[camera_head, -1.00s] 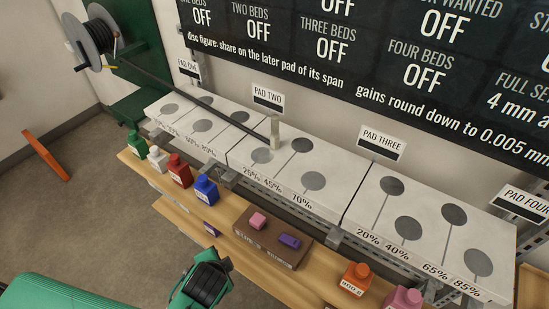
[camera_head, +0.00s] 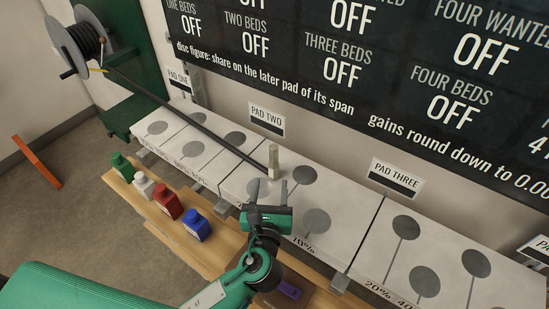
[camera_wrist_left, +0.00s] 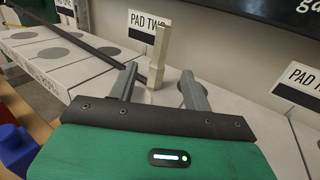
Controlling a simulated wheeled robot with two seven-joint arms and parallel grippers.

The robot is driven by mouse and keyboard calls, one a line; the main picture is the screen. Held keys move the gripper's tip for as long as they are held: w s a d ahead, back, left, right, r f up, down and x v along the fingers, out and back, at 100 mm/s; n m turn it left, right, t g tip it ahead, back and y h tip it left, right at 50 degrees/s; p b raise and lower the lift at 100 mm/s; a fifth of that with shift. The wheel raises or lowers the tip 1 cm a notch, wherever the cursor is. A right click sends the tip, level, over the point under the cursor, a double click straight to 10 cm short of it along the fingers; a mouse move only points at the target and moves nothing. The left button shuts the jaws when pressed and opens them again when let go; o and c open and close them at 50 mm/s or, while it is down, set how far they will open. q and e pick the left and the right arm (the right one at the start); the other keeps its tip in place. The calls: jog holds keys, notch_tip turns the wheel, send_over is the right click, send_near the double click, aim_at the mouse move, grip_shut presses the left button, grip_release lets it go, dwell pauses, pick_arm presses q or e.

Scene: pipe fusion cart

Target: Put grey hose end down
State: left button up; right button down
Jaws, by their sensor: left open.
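A dark grey hose (camera_head: 190,122) runs from a reel (camera_head: 80,40) at the upper left across the white pads. Its end meets an upright beige-grey post (camera_head: 273,158) standing on pad two. In the left wrist view the post (camera_wrist_left: 158,55) stands upright beyond and between the fingertips, with the hose (camera_wrist_left: 85,45) reaching it from the left. My left gripper (camera_head: 269,189) is open and empty, just in front of the post on its near side. Its two fingers (camera_wrist_left: 159,73) are apart and I see no contact with the post. My right gripper is not in view.
Green, white, red and blue bottles (camera_head: 196,224) stand on the wooden shelf (camera_head: 165,228) below the pads. A purple block (camera_head: 289,291) lies under my left arm. A sign board (camera_head: 330,60) hangs on the wall behind the pads.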

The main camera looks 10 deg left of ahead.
aim_at(273, 161)
pick_arm(q)
jog(key=w, duration=0.3)
jog(key=shift+w+a+b, duration=0.1)
jog(key=shift+a+b, duration=0.1)
jog(key=shift+b, duration=0.15)
jog(key=w, duration=0.3)
jog(key=shift+a+f, duration=0.1)
jog(key=shift+a, duration=0.1)
jog(key=shift+w+b, duration=0.35)
jog(key=shift+w+a, duration=0.1)
jog(key=shift+w, duration=0.25)
jog(key=w, duration=0.1)
jog(key=w+b, duration=0.2)
jog(key=w, duration=0.1)
jog(key=shift+a+r, duration=0.2)
jog(key=shift+a, duration=0.05)
jog(key=shift+w, duration=0.4)
jog(key=shift+r, duration=0.1)
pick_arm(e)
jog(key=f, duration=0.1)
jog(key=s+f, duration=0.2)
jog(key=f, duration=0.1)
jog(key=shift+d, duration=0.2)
